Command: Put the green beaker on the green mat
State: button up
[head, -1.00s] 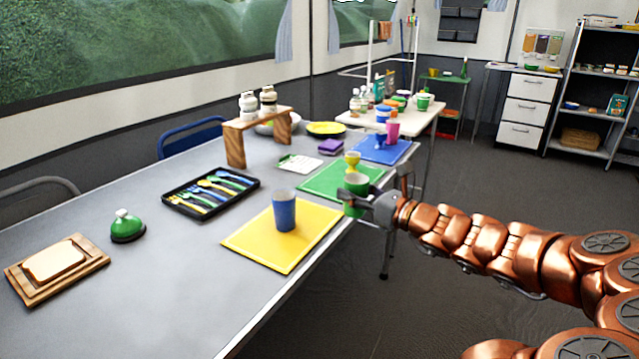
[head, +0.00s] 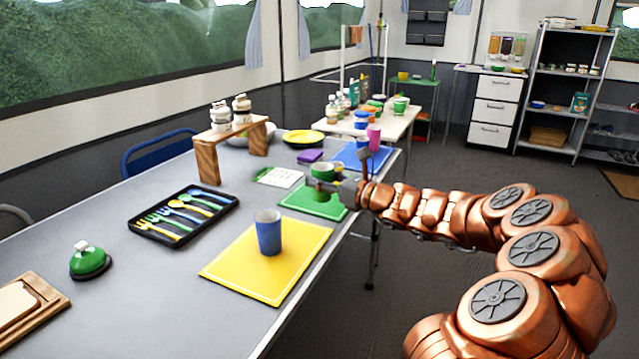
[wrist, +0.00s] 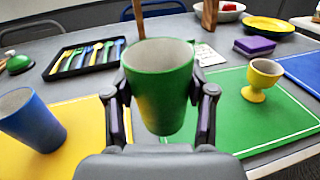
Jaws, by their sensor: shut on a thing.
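The green beaker (wrist: 161,95) is upright between the fingers of my gripper (wrist: 164,110), which is shut on it. In the head view the green beaker (head: 320,172) shows above the green mat (head: 300,201), partly hidden by my gripper (head: 330,184). In the wrist view the green mat (wrist: 235,122) spreads behind and to the right of the beaker. A yellow egg cup (wrist: 261,80) stands on that mat; in the head view it is mostly hidden behind my gripper. Whether the beaker's base touches the mat is not clear.
A yellow mat (head: 230,266) with a blue beaker (head: 268,232) lies nearer. A blue mat (head: 350,156) with cups lies beyond. A cutlery tray (head: 165,236), a purple sponge (head: 310,155) and a wooden stand (head: 207,163) are on the table.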

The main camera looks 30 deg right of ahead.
aim_at(319, 169)
jog(key=w+d, duration=0.1)
jog(key=w, duration=0.1)
jog(key=w+d, duration=0.1)
jog(key=w, duration=0.1)
jog(key=w+d+f+b, duration=0.1)
jog(key=shift+w+d, duration=0.1)
jog(key=shift+w, duration=0.3)
jog(key=shift+w+d, duration=0.15)
jog(key=shift+w, duration=0.3)
jog(key=shift+f+b, duration=0.9)
jog(key=shift+f, duration=0.85)
jog(key=shift+r, duration=0.1)
jog(key=o, duration=1.1)
